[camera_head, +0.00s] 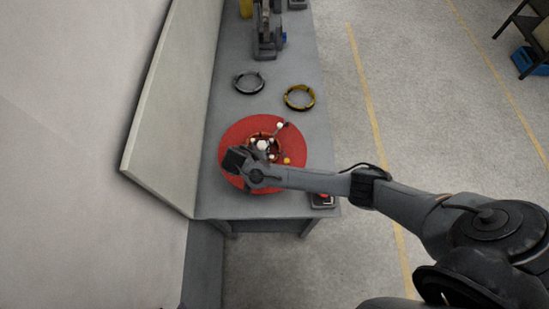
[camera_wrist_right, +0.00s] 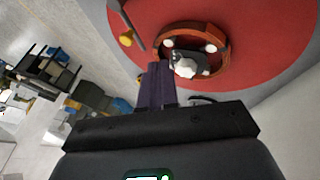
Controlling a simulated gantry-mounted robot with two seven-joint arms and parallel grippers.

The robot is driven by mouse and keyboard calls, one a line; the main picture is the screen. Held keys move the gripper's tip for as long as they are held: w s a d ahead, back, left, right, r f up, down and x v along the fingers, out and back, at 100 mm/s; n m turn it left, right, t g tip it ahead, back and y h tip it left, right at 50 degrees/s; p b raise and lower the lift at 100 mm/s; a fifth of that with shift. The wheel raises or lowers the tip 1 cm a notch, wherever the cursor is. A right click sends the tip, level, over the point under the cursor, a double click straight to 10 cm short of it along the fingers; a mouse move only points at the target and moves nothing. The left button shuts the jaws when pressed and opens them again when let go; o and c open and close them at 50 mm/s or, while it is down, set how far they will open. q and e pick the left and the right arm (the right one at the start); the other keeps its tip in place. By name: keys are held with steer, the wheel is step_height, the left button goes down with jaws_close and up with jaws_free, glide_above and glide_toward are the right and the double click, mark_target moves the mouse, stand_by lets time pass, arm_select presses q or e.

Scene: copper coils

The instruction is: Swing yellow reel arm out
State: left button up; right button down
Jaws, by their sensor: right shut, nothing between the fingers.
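A yellow-orange knob (camera_head: 287,160) shows on the red disc (camera_head: 233,133), right of the white-centred reel hub (camera_head: 263,145). In the right wrist view, a yellow knob (camera_wrist_right: 126,39) sits by a thin dark bar near the edge of the red disc (camera_wrist_right: 258,25). The hub (camera_wrist_right: 186,65) with its orange-brown ring is beyond my fingers. My right gripper (camera_wrist_right: 158,68) is shut and empty, its fingertips apart from the yellow knob. In the head view my right gripper (camera_head: 236,160) is over the disc's left part, its fingertips not clear. My left gripper is not in view.
A dark ring (camera_head: 249,82) and a yellow-black ring (camera_head: 299,97) lie on the grey table (camera_head: 225,100) behind the disc. A grey device (camera_head: 268,35) stands farther back. A pale panel (camera_head: 170,100) rises along the left edge. A small box with red (camera_head: 322,199) is at the front right.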

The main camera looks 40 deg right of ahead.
steer(key=x, duration=0.7)
steer(key=shift+d+f, duration=0.2)
steer(key=shift+f, duration=0.15)
steer(key=shift+s+d+f+p, duration=0.15)
steer(key=shift+s+d+p, duration=0.5)
steer(key=shift+d+p, duration=0.25)
steer(key=shift+s+d+f, duration=0.3)
steer(key=shift+s+d, duration=0.05)
steer(key=shift+d, duration=0.35)
steer(key=shift+w, duration=0.1)
